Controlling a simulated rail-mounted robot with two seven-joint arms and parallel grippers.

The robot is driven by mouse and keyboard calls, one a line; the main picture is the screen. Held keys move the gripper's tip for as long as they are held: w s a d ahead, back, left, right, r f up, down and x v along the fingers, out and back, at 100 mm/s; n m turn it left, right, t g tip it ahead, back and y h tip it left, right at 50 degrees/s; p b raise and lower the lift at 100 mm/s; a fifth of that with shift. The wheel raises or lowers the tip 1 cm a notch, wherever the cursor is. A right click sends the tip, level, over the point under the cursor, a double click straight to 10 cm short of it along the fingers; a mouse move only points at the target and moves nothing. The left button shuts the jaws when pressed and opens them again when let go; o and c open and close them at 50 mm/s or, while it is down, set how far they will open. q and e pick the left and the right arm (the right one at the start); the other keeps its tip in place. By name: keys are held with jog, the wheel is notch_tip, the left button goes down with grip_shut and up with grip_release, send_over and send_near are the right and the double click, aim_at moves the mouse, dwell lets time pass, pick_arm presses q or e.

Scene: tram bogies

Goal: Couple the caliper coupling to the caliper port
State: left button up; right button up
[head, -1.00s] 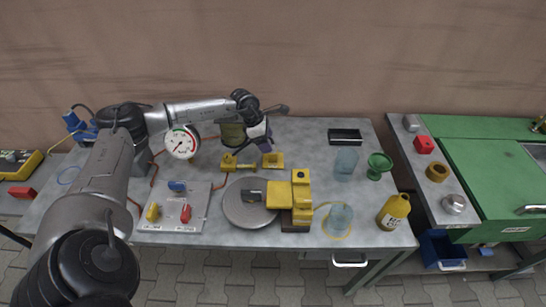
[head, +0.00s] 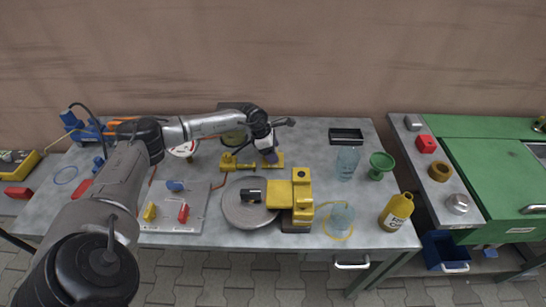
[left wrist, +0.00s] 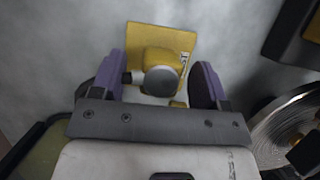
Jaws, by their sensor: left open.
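My left gripper (head: 271,152) is open over the right yellow block (head: 280,160) of a yellow stand at the back middle of the bench. In the left wrist view its purple fingers (left wrist: 164,82) stand either side of a yellow piece with a round grey end (left wrist: 161,80), on a yellow plate (left wrist: 178,40). This piece may be the caliper coupling; I cannot tell for sure. The yellow caliper (head: 302,197) sits over the metal disc (head: 241,213) in front. A dark cylindrical part (head: 252,195) points left from it; whether it is the port is unclear. My right gripper is out of view.
A grey board (head: 185,222) with coloured handles lies left of the disc. A gauge (head: 184,149) is partly behind my arm. A black tray (head: 346,136) lies behind.

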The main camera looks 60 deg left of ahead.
pick_arm(q)
jog(key=shift+x, duration=0.95)
jog(key=c, duration=1)
jog(key=shift+o, duration=0.2)
jog(key=shift+r, duration=0.1)
notch_tip(320, 180, up, 9)
jog(key=shift+r+p, duration=0.1)
jog(key=shift+p, duration=1)
jog(key=shift+r, duration=0.35)
